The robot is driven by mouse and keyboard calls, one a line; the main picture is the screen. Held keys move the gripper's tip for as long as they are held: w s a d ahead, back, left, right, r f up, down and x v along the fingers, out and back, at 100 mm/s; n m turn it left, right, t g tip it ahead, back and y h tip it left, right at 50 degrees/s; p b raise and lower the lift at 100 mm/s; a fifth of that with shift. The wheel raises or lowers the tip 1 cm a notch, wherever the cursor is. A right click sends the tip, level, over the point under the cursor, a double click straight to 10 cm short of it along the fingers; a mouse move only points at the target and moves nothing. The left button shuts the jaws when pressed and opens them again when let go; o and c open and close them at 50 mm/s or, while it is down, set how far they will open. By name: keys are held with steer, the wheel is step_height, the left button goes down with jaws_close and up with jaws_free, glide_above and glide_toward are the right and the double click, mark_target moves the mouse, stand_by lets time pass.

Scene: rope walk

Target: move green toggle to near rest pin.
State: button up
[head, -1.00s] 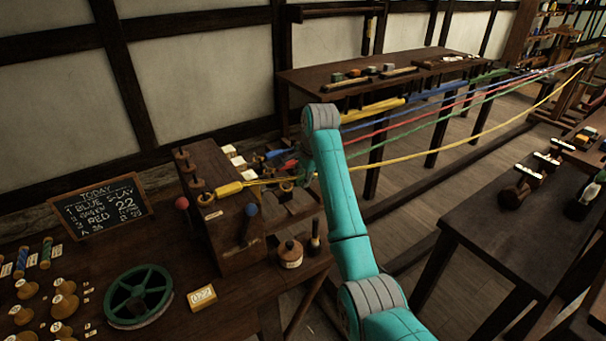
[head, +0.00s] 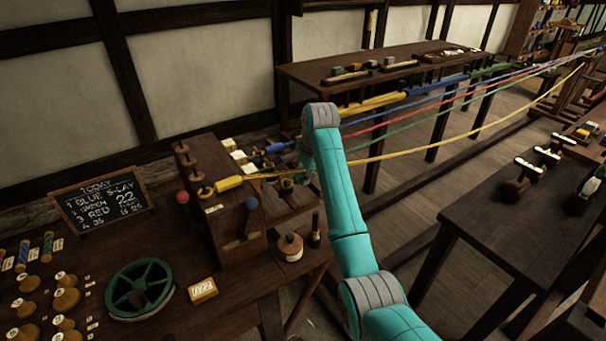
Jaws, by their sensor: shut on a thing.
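My gripper (head: 302,173) is at the far end of my teal arm, beside the wooden peg block (head: 232,232), and my wrist partly hides it. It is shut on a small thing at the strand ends. A blue toggle (head: 279,147) lies just behind my gripper. Several wooden pins stand along the block's top; which is the near rest pin I cannot tell.
Yellow, green, red and blue strands run from near my wrist to the far right. A chalkboard (head: 101,204), a green wheel (head: 140,289) and a labelled box (head: 203,290) are on the left bench. A dark table (head: 480,222) stands at right, with open floor between.

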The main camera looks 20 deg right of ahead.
steer(key=shift+f, duration=0.1)
steer(key=o, duration=1)
steer(key=shift+o, duration=0.2)
steer(key=shift+r, duration=4)
